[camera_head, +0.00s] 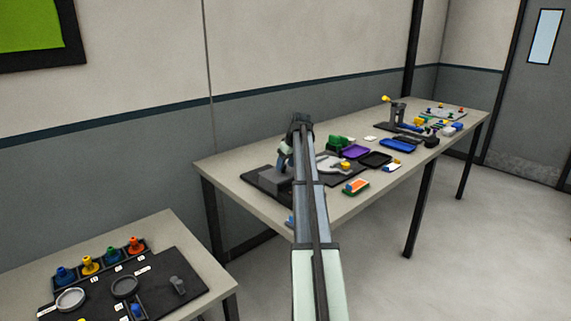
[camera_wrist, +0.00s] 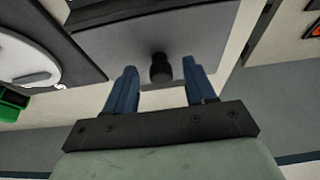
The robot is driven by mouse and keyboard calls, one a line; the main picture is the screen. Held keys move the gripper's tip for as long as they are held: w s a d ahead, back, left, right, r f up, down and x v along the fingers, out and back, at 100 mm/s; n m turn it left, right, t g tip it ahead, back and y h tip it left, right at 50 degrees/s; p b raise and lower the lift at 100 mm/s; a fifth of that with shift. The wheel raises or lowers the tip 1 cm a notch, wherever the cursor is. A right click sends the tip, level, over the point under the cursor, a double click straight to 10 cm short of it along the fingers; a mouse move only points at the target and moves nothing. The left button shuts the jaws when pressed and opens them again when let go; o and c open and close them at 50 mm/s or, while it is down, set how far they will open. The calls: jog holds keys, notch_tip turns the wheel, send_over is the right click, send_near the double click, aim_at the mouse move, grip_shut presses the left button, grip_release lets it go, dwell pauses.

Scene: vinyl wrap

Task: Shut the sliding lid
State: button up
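A grey flat panel with a dark round knob (camera_wrist: 160,70), which looks like the sliding lid (camera_wrist: 205,30), fills the upper middle of the wrist view. My gripper (camera_wrist: 158,68) has two blue fingers spread apart, one on each side of the knob in the picture. Gaps show between the knob and both fingers, and nothing is gripped. In the head view my gripper (camera_head: 283,163) is over the left part of the far table, close above a grey box (camera_head: 272,181) on a dark mat. My arm hides part of this area, and I cannot tell how far the lid is open.
A white curved part (camera_head: 331,163) and a green object (camera_head: 336,143) stand right of my arm. A purple tray (camera_head: 355,151), a black tray (camera_head: 376,159) and a blue tray (camera_head: 398,145) lie further right. A separate table with coloured knobs (camera_head: 90,265) is at lower left.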

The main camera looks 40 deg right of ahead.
jog(key=shift+r, duration=0.1)
jog(key=v, duration=1.3)
jog(key=shift+s+r, duration=0.15)
jog(key=shift+r, duration=0.1)
